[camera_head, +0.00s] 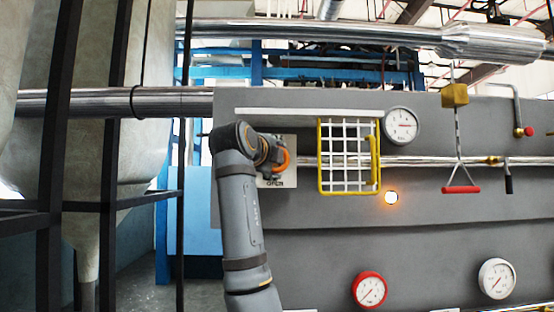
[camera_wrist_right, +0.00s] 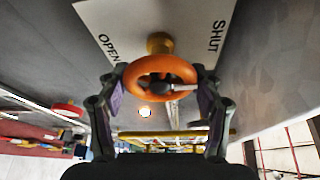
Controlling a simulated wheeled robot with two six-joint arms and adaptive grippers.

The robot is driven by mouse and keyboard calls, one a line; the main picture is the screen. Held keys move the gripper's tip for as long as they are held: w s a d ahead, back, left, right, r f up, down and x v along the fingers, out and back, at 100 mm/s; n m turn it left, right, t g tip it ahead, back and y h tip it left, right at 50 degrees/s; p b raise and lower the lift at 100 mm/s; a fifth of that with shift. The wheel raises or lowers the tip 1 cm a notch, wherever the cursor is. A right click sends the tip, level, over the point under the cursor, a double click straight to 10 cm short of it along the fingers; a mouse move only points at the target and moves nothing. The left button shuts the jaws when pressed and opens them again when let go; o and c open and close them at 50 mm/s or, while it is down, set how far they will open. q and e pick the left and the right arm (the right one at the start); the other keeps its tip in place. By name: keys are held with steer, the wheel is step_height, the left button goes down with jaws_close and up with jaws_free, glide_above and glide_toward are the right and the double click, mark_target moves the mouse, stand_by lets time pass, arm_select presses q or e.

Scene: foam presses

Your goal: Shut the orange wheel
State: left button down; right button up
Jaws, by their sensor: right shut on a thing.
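The orange wheel (camera_head: 286,158) shows partly behind my right arm in the head view, in front of a white plate on the grey wall. In the right wrist view the orange wheel (camera_wrist_right: 133,80) sits on a brass stem (camera_wrist_right: 160,43), with the plate (camera_wrist_right: 165,15) behind it marked OPEN at left and SHUT at right. My right gripper (camera_wrist_right: 157,76) has a finger on each side of the rim and is shut on the wheel. My left gripper is in neither view.
A yellow-framed cage (camera_head: 321,160) stands out from the wall just right of the wheel. Beyond it are a lit orange lamp (camera_head: 391,198), a gauge (camera_head: 401,125) and a hanging red handle (camera_head: 461,190). A red-rimmed gauge (camera_head: 369,290) is lower down.

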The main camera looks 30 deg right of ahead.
steer(key=shift+m, duration=0.3)
stand_by(0.4)
steer(key=o, duration=1.2)
steer(key=shift+c, duration=0.2)
steer(key=v, duration=1.2)
steer(key=shift+d, duration=0.15)
